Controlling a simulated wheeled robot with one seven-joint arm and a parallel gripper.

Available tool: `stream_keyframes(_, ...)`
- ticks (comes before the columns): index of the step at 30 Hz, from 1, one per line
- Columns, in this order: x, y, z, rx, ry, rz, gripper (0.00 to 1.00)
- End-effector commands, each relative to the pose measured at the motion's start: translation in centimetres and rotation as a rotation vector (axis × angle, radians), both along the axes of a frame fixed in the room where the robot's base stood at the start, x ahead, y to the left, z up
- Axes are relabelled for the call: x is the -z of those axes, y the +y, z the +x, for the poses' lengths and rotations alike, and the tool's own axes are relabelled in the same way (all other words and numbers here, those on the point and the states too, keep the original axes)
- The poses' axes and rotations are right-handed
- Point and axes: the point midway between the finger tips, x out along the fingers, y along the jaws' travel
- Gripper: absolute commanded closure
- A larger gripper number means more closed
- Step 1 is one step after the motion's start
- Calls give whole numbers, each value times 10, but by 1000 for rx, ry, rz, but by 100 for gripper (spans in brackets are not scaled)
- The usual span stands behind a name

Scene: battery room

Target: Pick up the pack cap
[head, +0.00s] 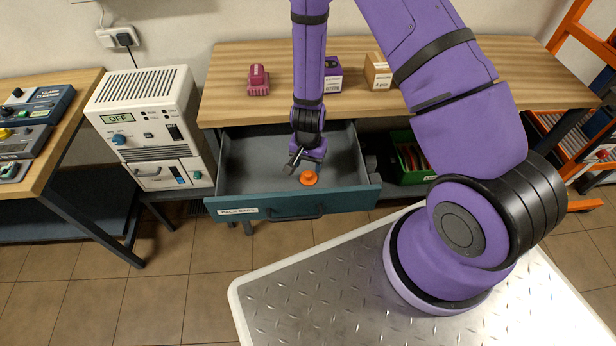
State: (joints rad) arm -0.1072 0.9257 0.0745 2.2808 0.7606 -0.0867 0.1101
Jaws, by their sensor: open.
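An orange pack cap (309,179), round with a raised middle, lies on the floor of an open teal drawer (265,207) labelled "PACK CAPS". It sits near the front and right of the drawer's middle. My gripper (297,163) reaches down over the drawer, just behind and to the left of the cap in the picture. It is open and holds nothing. I cannot tell its exact height above the cap. My purple arm comes in from the right and hangs down over the workbench edge.
On the wooden workbench (230,80) stand a dark pink part (258,80), a purple box (333,76) and a cardboard box (377,72). A white device reading "OFF" (152,118) stands left of the drawer. A green bin (408,177) is under the bench at right.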

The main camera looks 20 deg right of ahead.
Motion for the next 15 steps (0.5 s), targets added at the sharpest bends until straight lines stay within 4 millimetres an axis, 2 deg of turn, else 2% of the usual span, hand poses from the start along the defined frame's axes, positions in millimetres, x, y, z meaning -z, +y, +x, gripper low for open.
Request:
stream_keyframes(5,10,-1,1,2,1,1,43)
stream_keyframes(15,48,-1,2,1,1,1,43)
